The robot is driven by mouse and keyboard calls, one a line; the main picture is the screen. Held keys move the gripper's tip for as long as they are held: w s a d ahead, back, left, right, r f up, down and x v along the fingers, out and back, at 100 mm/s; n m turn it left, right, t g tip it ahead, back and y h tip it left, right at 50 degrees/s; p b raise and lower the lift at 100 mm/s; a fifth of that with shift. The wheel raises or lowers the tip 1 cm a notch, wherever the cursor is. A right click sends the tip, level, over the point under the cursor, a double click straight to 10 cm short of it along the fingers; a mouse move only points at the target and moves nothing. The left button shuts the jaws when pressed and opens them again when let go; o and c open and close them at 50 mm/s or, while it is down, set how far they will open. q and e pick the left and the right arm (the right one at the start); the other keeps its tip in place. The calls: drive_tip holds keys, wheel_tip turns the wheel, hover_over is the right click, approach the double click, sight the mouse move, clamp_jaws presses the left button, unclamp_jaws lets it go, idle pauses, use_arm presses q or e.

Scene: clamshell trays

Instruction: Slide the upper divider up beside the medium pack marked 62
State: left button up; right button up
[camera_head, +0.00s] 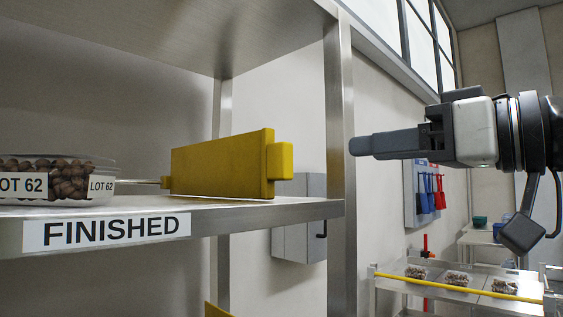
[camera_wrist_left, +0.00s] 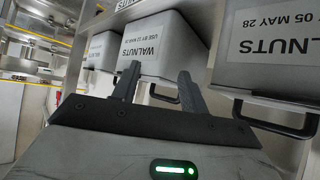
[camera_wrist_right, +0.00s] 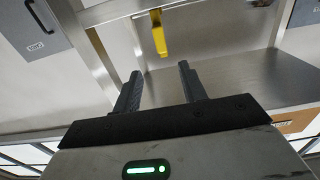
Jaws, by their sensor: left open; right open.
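The upper divider (camera_head: 222,165) is a yellow upright plate with a yellow block on its right end, standing on the upper shelf labelled FINISHED. A thin rod runs left from it. The clear pack marked LOT 62 (camera_head: 70,176), holding brown nuts, sits to its left with a gap between them. My right gripper (camera_head: 352,146) is in front of the shelf post, right of the divider and apart from it. In the right wrist view its fingers (camera_wrist_right: 158,90) are spread and empty, with a yellow piece (camera_wrist_right: 158,33) beyond them. My left gripper (camera_wrist_left: 158,85) is open and empty near grey bins.
Grey bins labelled WALNUTS (camera_wrist_left: 165,50) with black handles are close to my left gripper. A low table (camera_head: 400,283) with several packs and a yellow bar stands at lower right.

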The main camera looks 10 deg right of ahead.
sight(289, 156)
drive_tip(key=p+x, duration=0.4)
drive_tip(key=x, duration=1)
drive_tip(key=shift+w+a+r, duration=0.15)
drive_tip(key=shift+w+a, duration=0.1)
drive_tip(key=shift+w, duration=0.05)
drive_tip(key=shift+w+a, duration=0.3)
drive_tip(key=shift+w, duration=0.15)
use_arm(q)
drive_tip(key=shift+a+r, duration=0.25)
drive_tip(key=shift+r, duration=0.25)
drive_tip(key=shift+a+r, duration=0.2)
drive_tip(key=shift+r, duration=0.3)
drive_tip(key=shift+s, duration=0.1)
use_arm(e)
clamp_jaws()
